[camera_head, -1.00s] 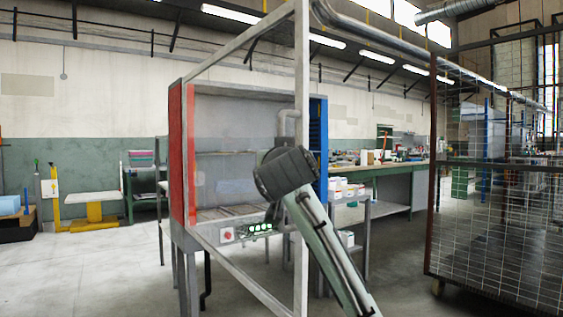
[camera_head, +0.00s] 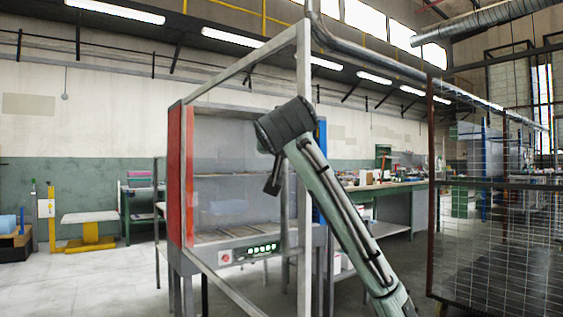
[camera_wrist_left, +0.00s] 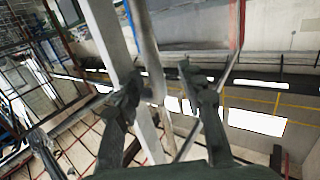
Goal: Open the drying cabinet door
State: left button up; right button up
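The drying cabinet (camera_head: 172,180) stands left of centre in the head view, with a red left edge and a blue right side. Its clear, grey-framed door (camera_head: 304,70) stands swung out wide toward me from the left edge. An arm of mine reaches up from the lower right, its dark joint crossing the door's free post. A dark gripper part hangs just left of that post. In the left wrist view, upside down, my left gripper (camera_wrist_left: 165,95) has its fingers apart, with the pale door post (camera_wrist_left: 105,35) close by. I cannot tell whether it touches. My right gripper is not identifiable.
A control panel (camera_head: 250,252) with green lights sits under the cabinet opening. A dark mesh cage (camera_head: 495,240) stands at the right. A green workbench (camera_head: 385,187) is behind. The floor at the left front is clear.

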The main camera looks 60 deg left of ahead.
pick_arm(q)
jog(key=shift+s+r+y, duration=0.2)
jog(key=shift+r+y, duration=0.2)
jog(key=shift+r, duration=0.8)
jog(key=shift+w+f+h, duration=0.1)
jog(key=shift+f+h, duration=0.3)
jog(key=shift+f, duration=0.2)
jog(key=s+d+p, duration=0.2)
jog(key=s+d, duration=0.1)
jog(key=s, duration=0.5)
jog(key=shift+s+f, duration=0.2)
jog(key=shift+s, duration=0.15)
jog(key=shift+a, duration=0.1)
